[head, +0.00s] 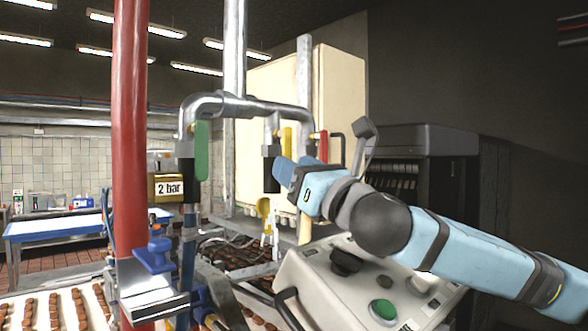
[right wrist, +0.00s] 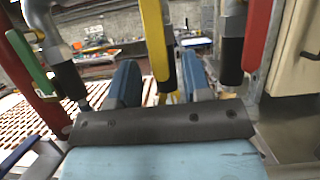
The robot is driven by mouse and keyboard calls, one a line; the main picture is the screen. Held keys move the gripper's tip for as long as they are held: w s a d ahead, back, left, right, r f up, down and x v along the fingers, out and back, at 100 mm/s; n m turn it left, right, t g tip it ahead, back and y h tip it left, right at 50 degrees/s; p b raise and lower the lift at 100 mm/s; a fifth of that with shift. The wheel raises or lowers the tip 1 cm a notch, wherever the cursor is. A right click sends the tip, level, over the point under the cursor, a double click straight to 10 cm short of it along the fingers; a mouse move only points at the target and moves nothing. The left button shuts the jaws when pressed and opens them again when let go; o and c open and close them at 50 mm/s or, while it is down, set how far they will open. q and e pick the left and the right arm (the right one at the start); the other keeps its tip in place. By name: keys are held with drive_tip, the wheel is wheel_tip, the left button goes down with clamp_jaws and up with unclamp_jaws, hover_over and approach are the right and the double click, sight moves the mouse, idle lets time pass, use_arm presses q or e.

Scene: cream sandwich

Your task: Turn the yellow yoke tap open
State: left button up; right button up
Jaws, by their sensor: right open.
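The yellow tap handle (head: 287,142) hangs upright on the middle drop of the silver overhead pipe, beside a black pipe end (head: 270,172). My right gripper (head: 284,174) is at its lower end, which the gripper partly hides in the head view. In the right wrist view, my right gripper (right wrist: 160,88) is open, and the yellow handle (right wrist: 157,42) shows between its two blue fingers. A gap shows between the handle and each finger; contact cannot be made out. My left gripper is not in view.
A green handle (head: 201,150) hangs to the left and a red handle (head: 323,147) close on the right. A thick red post (head: 130,140) stands at left. A control box (head: 355,290) with a green button lies below my right arm. A cream cabinet (head: 340,90) stands behind.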

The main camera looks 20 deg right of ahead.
drive_tip(key=b+v, duration=0.3)
drive_tip(key=v, duration=0.9)
drive_tip(key=shift+w+d, duration=0.1)
drive_tip(key=shift+s+d+f, duration=0.15)
drive_tip(key=shift+s, duration=0.4)
